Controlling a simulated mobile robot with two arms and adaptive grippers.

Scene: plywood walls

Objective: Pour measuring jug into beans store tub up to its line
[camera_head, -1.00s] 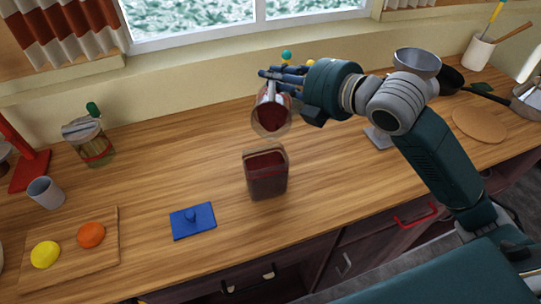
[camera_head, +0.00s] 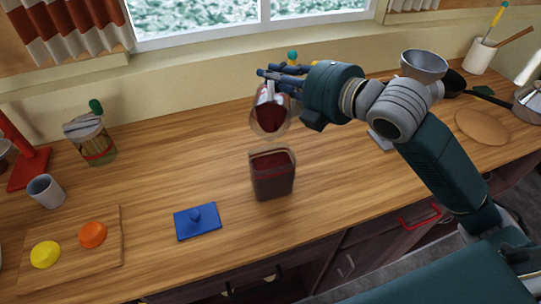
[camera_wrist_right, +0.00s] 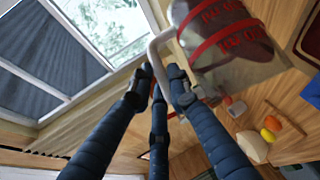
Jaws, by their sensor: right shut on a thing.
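The clear measuring jug (camera_head: 284,122) holds dark red beans and is tilted, mouth down toward the viewer, above the store tub. My right gripper (camera_head: 280,78) is shut on its handle. In the right wrist view the jug (camera_wrist_right: 250,65) shows red bands with markings, and my fingers (camera_wrist_right: 163,82) close on its pale handle. The beans store tub (camera_head: 273,185) stands upright on the counter just below the jug, apart from it. It looks filled with dark red beans to near its rim; its line cannot be made out clearly. My left gripper is out of view.
A blue lid (camera_head: 197,222) with a knob lies left of the tub. Counter around the tub is clear.

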